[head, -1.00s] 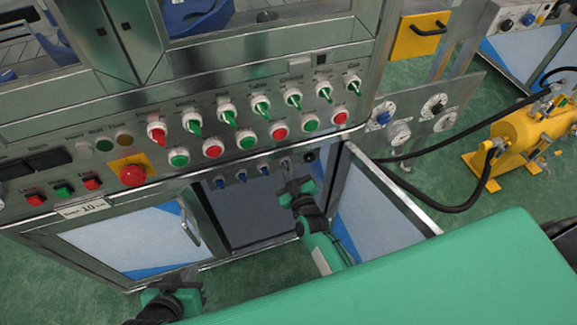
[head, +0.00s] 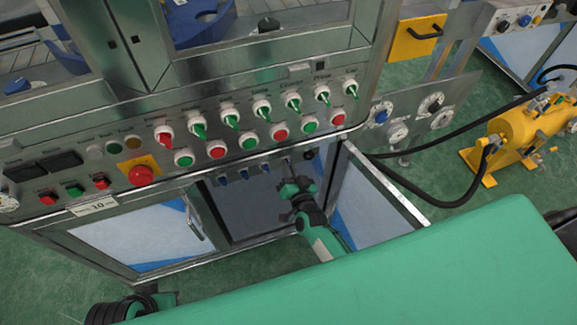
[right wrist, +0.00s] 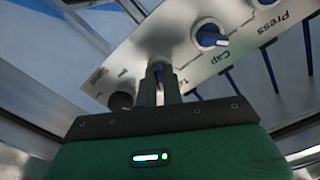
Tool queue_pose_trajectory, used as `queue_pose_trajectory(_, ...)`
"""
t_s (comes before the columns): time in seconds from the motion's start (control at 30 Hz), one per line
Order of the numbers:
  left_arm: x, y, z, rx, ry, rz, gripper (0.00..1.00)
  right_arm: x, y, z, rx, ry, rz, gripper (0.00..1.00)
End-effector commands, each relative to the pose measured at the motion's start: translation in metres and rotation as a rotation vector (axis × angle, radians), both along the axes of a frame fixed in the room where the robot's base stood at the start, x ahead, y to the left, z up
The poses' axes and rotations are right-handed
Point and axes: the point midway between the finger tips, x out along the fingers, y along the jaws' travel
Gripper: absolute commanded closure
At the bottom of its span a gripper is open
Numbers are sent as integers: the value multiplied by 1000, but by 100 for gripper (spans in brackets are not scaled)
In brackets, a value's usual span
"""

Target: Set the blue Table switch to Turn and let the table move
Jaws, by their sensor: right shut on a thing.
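Several blue switches sit in a row on the panel below the main control face. The blue Table switch (head: 287,162) appears to be the rightmost one in the head view. My right gripper (head: 290,178) reaches up to it from below. The turning table cannot be made out with certainty.
The blue Cap switch (right wrist: 209,38) is beside the gripped one. A black knob (head: 309,155) is close on its other side. Above are green and red selectors, push buttons and a red emergency button (head: 142,175). An open cabinet door (head: 395,190) stands to the right.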

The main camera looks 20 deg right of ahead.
Motion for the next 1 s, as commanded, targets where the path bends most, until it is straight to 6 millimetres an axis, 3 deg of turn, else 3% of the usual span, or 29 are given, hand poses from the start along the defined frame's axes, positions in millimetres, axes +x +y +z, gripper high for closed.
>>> queue_pose_trajectory(0.4,1,-1,-3,0,3,-1,100,0,0,0,223,7,-1,100)
queue_pose_trajectory(1.0,1,-1,-4,-1,4,-2,100,0,0,0,268,8,-1,100)
